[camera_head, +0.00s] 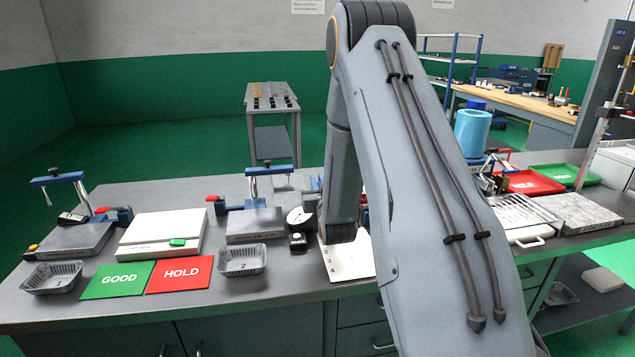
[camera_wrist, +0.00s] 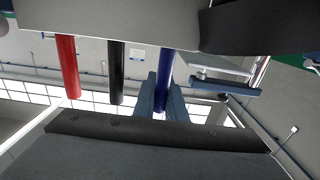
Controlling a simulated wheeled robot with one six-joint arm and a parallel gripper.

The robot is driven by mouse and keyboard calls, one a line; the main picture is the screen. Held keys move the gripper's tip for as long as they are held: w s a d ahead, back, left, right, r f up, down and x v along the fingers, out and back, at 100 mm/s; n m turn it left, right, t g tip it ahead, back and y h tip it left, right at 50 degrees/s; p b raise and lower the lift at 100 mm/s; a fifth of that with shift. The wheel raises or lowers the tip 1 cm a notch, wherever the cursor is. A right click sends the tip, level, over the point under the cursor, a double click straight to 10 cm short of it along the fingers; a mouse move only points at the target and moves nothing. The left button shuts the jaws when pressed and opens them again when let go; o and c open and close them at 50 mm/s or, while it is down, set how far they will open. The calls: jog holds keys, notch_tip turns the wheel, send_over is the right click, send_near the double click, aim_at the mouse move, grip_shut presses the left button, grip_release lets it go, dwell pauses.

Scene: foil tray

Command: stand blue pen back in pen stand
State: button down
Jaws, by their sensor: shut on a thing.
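In the wrist view the blue pen (camera_wrist: 165,78) is between the two blue-grey fingers of my gripper (camera_wrist: 163,94), which are shut on it. The pen's upper end in the picture meets the edge of a pale grey block (camera_wrist: 100,27), which looks like the pen stand. I cannot tell whether the blue pen is inside a hole or just in front of the block. A red pen (camera_wrist: 67,68) and a black pen (camera_wrist: 116,72) stick out from the same block, left of the blue pen. In the head view my arm hides the gripper, pens and stand.
The bench holds a green GOOD mat (camera_head: 117,280), a red HOLD mat (camera_head: 180,274), two foil trays (camera_head: 53,284) (camera_head: 243,268), a white scale (camera_head: 160,232) and a dial gauge (camera_head: 298,220). A white numbered sheet (camera_head: 350,262) lies beside my arm. A blue cylinder (camera_head: 472,132) stands behind.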

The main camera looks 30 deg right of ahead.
jog(key=shift+f, duration=0.2)
jog(key=c, duration=1.7)
grip_release()
notch_tip(320, 180, up, 6)
jog(key=p, duration=0.3)
